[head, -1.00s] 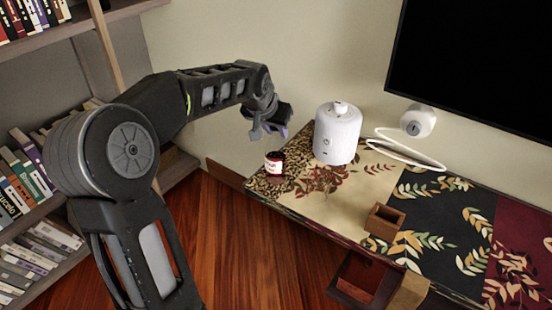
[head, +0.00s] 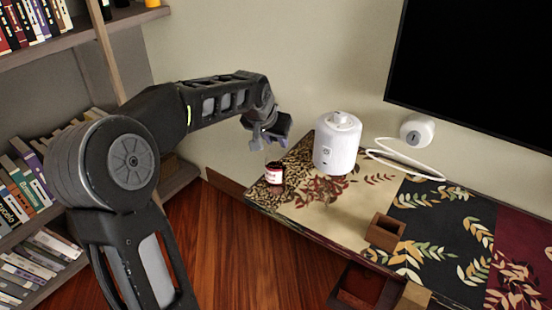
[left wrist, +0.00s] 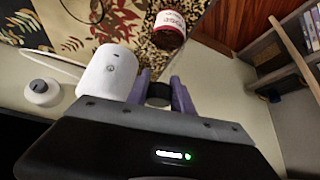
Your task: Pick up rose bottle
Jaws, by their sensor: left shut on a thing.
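A small red jar-like bottle (head: 274,175) with a white label stands upright at the left end of the table. It also shows in the left wrist view (left wrist: 168,32), apart from the fingers. I cannot tell whether it is the rose bottle. My left gripper (head: 264,142) is just above and behind it. In the left wrist view, the purple fingers (left wrist: 160,90) are shut on a small dark round thing (left wrist: 159,94). Most of that thing is hidden, so I cannot tell what it is. My right gripper is not in view.
A white cylindrical device (head: 338,148) stands to the right of the bottle, close to my gripper. A wooden box (head: 385,231) sits farther right on the patterned table (head: 310,212). A bookshelf (head: 95,35) is at left, and a dark screen (head: 475,70) hangs at right.

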